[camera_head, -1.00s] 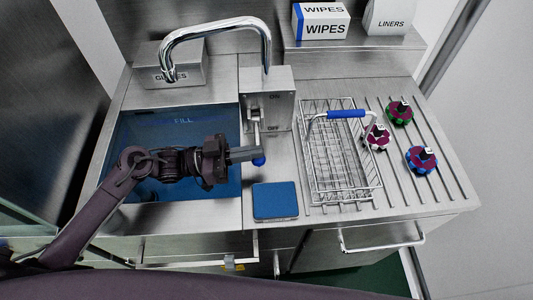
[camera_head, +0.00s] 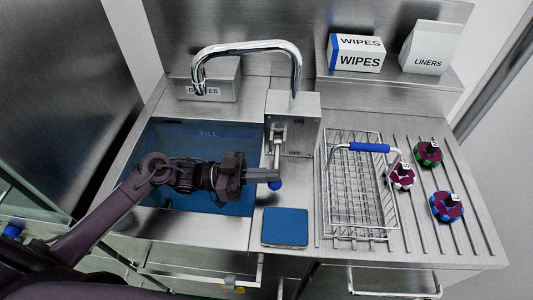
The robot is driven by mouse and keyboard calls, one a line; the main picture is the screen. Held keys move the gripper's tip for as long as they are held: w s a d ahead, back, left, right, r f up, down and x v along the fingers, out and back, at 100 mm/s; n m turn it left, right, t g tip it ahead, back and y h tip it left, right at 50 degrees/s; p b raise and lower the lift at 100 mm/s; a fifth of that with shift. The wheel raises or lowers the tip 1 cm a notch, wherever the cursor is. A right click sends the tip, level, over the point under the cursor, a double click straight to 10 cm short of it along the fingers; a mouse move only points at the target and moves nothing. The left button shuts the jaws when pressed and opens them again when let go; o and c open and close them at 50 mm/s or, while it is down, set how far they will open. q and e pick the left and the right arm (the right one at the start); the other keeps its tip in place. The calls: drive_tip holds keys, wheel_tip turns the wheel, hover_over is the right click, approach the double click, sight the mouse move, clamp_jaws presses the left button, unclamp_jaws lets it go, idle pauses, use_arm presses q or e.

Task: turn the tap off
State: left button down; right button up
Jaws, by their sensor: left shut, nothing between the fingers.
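The chrome tap (camera_head: 246,47) arches over the blue water-filled sink (camera_head: 190,140) from behind. Its metal control box (camera_head: 293,122) stands at the sink's right rear, marked OFF low on its front. A lever (camera_head: 277,155) sticks out of the box toward me and ends in a blue knob (camera_head: 275,184). My left gripper (camera_head: 275,176) is shut and empty. It reaches across the sink from the left, with its fingertips over the knob and hiding part of it. I cannot tell whether they touch. My right gripper is not in view.
A wire basket (camera_head: 352,200) with a blue handle stands on the ribbed drainboard, right of the box. Several coloured knobbed parts (camera_head: 428,153) lie beside it. A blue pad (camera_head: 285,227) lies in front of the lever. Boxes of wipes (camera_head: 356,54) and liners (camera_head: 430,47) stand on the shelf.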

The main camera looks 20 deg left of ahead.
use_arm(q)
wheel_tip(320, 180, up, 20)
drive_tip(key=shift+f, duration=0.2)
idle(0.4)
